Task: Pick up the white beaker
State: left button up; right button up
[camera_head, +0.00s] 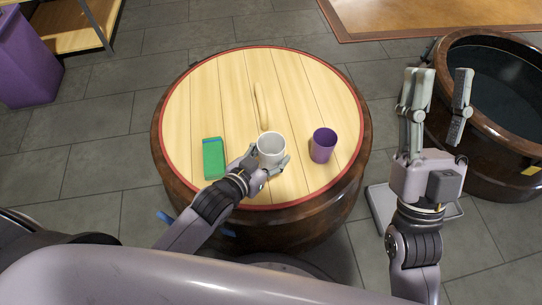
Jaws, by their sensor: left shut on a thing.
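The white beaker (271,146) stands upright near the front middle of the round wooden table top (207,100). My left gripper (268,162) is at the near side of the white beaker, with its fingers shut on it. I cannot tell whether the beaker's base touches the table. My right gripper (437,100) is raised to the right of the table, fingers pointing up, open and empty.
A purple cup (322,146) stands right of the white beaker. A green block (213,158) lies to the left. A long pale wooden piece (261,106) lies behind. A dark round tub (500,150) stands at the right. The back of the table is clear.

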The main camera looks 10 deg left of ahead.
pick_arm(q)
notch_tip(320, 180, up, 4)
jog(key=shift+r+p, duration=0.1)
jog(key=shift+p, duration=0.75)
notch_tip(320, 180, up, 3)
jog(key=shift+f+p, duration=0.1)
jog(key=shift+p, duration=0.6)
pick_arm(e)
jog(key=w+f+g+h, duration=0.3)
jog(key=w+f+g, duration=0.45)
jog(key=f, duration=0.35)
pick_arm(q)
notch_tip(320, 180, up, 6)
jog(key=p, duration=0.2)
send_over(277, 141)
jog(key=s+a, duration=0.1)
jog(key=s, duration=0.2)
jog(key=shift+w+f, duration=0.2)
pick_arm(e)
jog(key=s+d+f+g+h, duration=0.2)
jog(key=s+f+g, duration=0.2)
jog(key=f+g, duration=0.3)
jog(key=shift+s+d+f+m+g, duration=0.15)
jog(key=shift+f+m+g, duration=0.2)
jog(key=shift+f, duration=2)
